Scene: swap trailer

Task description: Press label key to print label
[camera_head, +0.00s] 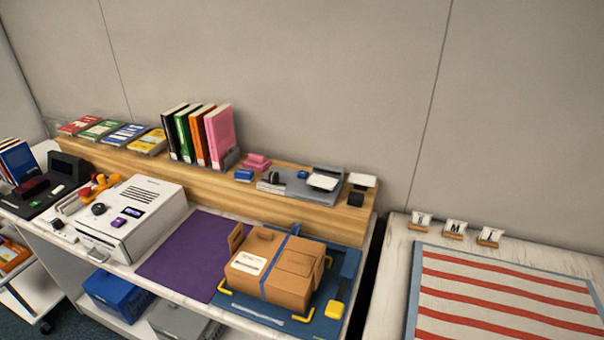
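A white boxy machine (155,198) stands on the counter at the left. Its front has a black knob (99,209), a small dark display (134,212) and a purple key (118,223). A grey device (296,188) with a blue button and a white slip lies on the wooden shelf. I cannot tell which of these keys is the label key. A brown parcel (291,258) with a blue strap and a white label (249,262) rests on a blue board. Neither of my grippers is in view.
A purple mat (190,255) lies bare between machine and parcel. Upright books (202,138) and a pink item (257,163) stand on the wooden shelf (210,186). A black device (45,195) is at far left. A striped mat (500,300) covers the right table.

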